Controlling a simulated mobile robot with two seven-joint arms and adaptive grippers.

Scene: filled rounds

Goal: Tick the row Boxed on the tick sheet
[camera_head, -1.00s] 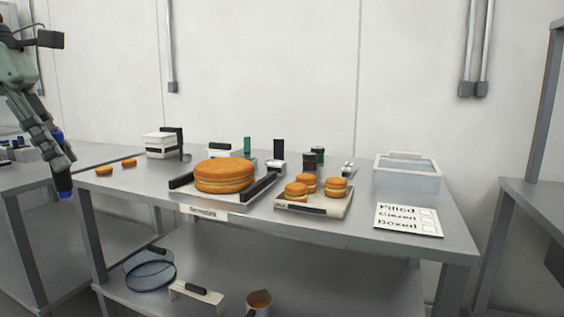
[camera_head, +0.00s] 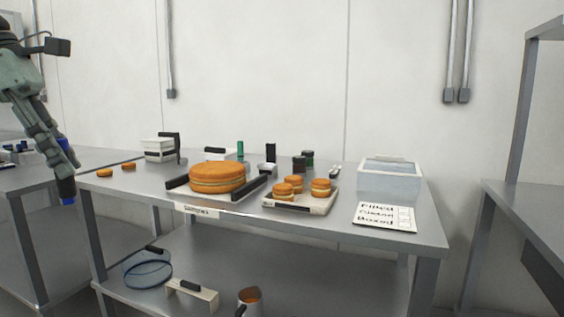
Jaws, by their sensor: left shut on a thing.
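The tick sheet (camera_head: 372,224) is a white card lying at the right front of the steel table. It has three printed rows, Boxed lowest, with small squares at their right ends; I can make out no marks in them. My left gripper (camera_head: 68,172) is at the far left of the head view, beside the table's left end and far from the sheet. It is shut on a blue marker (camera_head: 66,190) that points down, with a dark lower end. The fingers hide the marker's middle. My right gripper is not in view.
The table (camera_head: 330,232) holds a large filled round cake (camera_head: 217,178) on a tray with black handles, and a board (camera_head: 310,206) with three small filled rounds. A clear box (camera_head: 390,184) stands behind the sheet. Another shelf unit (camera_head: 520,200) is at the right.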

